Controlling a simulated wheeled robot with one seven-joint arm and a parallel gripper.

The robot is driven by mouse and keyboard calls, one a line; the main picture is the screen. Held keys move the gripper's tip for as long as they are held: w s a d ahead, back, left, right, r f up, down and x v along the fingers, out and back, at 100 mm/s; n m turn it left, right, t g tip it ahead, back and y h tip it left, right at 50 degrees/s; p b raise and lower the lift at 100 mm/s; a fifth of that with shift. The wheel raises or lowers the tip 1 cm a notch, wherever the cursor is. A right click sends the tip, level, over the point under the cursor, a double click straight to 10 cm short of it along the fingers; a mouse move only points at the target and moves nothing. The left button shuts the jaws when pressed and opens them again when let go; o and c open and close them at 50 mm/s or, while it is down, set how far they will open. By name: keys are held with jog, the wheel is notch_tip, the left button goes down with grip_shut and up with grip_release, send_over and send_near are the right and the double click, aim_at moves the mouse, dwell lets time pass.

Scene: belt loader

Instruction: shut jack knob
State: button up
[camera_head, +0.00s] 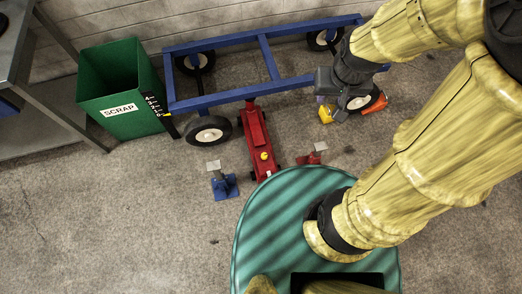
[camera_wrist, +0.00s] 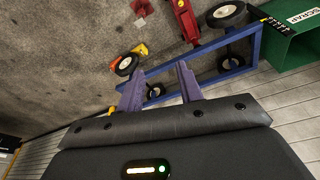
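The red floor jack (camera_head: 257,140) stands on the floor with its far end at the front of the blue frame. Its small yellow knob (camera_head: 264,156) is on top near its near end. The jack also shows in the wrist view (camera_wrist: 187,22), at the top, with a yellow spot at the picture's edge. My gripper (camera_wrist: 158,70) is open, its two purple fingers apart with nothing between them. In the head view it is over the right front wheel of the frame, right of and apart from the jack. Its fingers are partly hidden there.
The blue wheeled frame (camera_head: 269,58) stands by the wall. Yellow (camera_head: 326,115) and orange (camera_head: 375,104) chocks are at its right front wheel. A blue-based stand (camera_head: 223,186) and a red stand (camera_head: 315,155) flank the jack. A green scrap bin (camera_head: 116,75) is left.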

jog(key=shift+w, duration=0.1)
jog(key=shift+o, duration=0.4)
